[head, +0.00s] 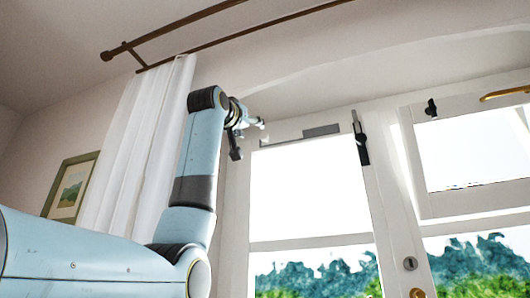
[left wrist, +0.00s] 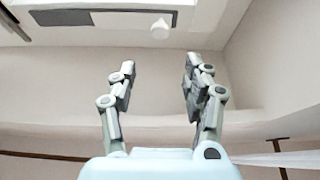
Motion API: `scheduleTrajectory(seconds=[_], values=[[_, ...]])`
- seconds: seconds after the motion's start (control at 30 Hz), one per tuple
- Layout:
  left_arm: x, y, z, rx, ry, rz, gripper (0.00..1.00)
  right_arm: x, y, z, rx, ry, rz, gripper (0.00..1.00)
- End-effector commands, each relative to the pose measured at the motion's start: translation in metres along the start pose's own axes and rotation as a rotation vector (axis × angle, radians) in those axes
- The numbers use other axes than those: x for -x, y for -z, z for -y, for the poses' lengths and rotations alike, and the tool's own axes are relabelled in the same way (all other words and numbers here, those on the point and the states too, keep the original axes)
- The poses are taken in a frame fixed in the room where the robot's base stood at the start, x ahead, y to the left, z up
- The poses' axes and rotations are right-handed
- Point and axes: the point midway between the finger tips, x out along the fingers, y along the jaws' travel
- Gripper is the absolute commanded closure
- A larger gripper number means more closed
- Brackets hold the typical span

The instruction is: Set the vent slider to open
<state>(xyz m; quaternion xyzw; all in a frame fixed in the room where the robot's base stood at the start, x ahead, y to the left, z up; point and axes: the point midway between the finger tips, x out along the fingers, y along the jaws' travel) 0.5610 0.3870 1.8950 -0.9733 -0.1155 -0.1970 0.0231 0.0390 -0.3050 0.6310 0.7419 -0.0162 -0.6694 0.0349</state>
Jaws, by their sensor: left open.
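The vent shows as a dark grey strip (head: 321,131) on the white top rail of the window. It shows at the upper left in the left wrist view (left wrist: 105,17). My left gripper (head: 244,128) is raised at the upper left corner of the window. In the left wrist view its two fingers (left wrist: 159,66) are open with nothing between them. The knob appears beyond the fingertips, roughly centred on the gap and apart from them. My right gripper is out of view.
A white curtain (head: 140,150) hangs from a brown rod (head: 185,22) left of the window. A dark handle (head: 360,138) sits on the window frame. A tilted sash (head: 470,150) is at the right. A framed picture (head: 72,188) hangs at the left.

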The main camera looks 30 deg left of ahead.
Motion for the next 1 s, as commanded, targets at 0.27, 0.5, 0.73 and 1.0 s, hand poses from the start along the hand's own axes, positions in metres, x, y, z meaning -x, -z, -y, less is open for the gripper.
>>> scheduleTrajectory(seconds=[0.27,0.5,0.73,1.0], values=[[-0.053,0.004,0.000,0.000,0.000,0.006,0.50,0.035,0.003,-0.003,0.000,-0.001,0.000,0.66],[-0.092,0.002,-0.001,0.000,-0.001,0.004,0.50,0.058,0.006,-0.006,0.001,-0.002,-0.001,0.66],[-0.104,-0.002,-0.001,-0.001,-0.001,0.003,0.50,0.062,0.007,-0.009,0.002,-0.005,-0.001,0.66],[-0.103,-0.002,-0.001,-0.001,-0.001,0.003,0.58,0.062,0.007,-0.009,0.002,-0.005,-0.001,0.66]])
